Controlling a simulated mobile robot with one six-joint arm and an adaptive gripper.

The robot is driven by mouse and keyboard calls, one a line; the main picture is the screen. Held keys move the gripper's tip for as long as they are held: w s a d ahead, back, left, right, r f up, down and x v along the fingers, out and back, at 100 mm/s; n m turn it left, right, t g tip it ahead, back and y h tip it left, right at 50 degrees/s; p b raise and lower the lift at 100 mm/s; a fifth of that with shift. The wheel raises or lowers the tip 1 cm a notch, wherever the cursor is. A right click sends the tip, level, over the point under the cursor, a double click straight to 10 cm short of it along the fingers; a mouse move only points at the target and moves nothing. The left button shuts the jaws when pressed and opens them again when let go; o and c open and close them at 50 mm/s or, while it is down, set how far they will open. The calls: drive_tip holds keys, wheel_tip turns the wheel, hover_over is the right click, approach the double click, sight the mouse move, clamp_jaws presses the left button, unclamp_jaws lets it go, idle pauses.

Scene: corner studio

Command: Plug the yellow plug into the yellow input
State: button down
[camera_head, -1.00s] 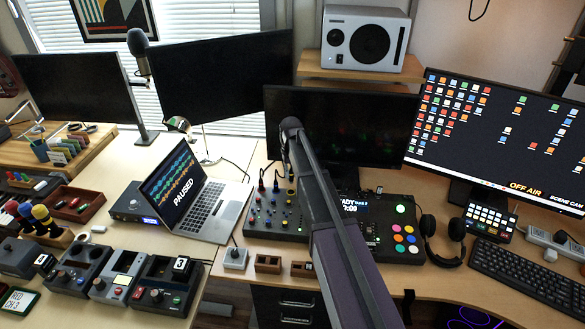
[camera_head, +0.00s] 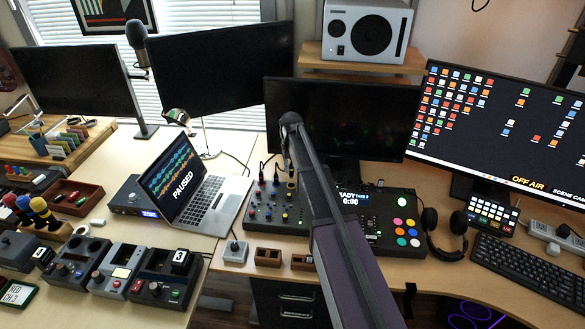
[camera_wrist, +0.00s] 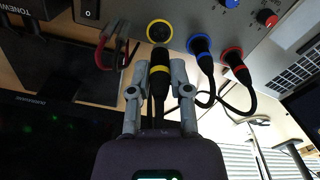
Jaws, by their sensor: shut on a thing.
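The yellow plug (camera_wrist: 160,82) is a black connector with a yellow band. In the wrist view my gripper (camera_wrist: 160,70) is shut on it, one grey finger on each side. The yellow input (camera_wrist: 159,24) is a yellow-ringed round socket on a grey panel. The plug's front end overlaps the lower part of that ring in the wrist view; I cannot tell whether it is touching or inserted.
Blue (camera_wrist: 200,44) and red (camera_wrist: 232,56) banded plugs sit at matching inputs right of the yellow one, with loose black cables. The laptop (camera_head: 215,205) and button console (camera_head: 385,245) flank the mixer.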

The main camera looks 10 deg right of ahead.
sight(291, 175)
drive_tip(key=shift+f+b, duration=1.7)
drive_tip(key=shift+f, duration=0.25)
drive_tip(key=shift+f+b, duration=0.65)
idle(1.1)
drive_tip(key=shift+c, duration=2.4)
unclamp_jaws()
drive_tip(key=shift+r, duration=0.2)
